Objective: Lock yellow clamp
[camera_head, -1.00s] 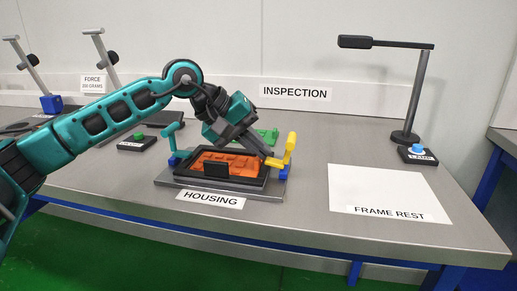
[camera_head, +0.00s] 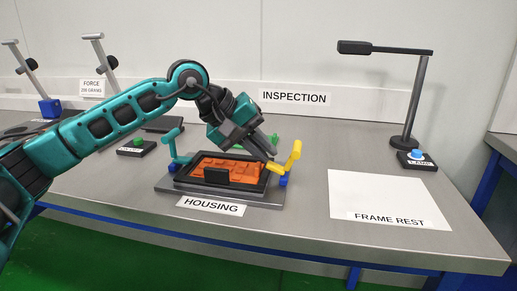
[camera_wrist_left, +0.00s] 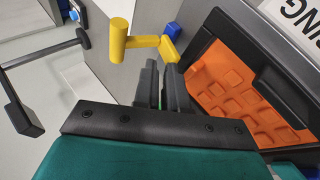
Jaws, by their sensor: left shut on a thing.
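The yellow clamp (camera_head: 296,151) is at the right edge of the housing (camera_head: 277,196), beside a blue block (camera_head: 284,181). Its handle stands up, tilted a little. In the left wrist view the clamp (camera_wrist_left: 120,40) shows as a T-shaped yellow bar just past my fingertips. My left gripper (camera_head: 271,156) reaches down to the clamp's lower yellow part. Its fingers (camera_wrist_left: 158,82) are close together and shut at that part; the grip itself is partly hidden. My right gripper is in neither view.
An orange waffled part (camera_head: 228,167) lies in the housing's black frame. A teal clamp (camera_head: 173,146) stands on the left side. A green part behind is mostly hidden by my gripper. The white frame rest sheet (camera_head: 385,195) is bare. A lamp (camera_head: 413,100) stands at the back right.

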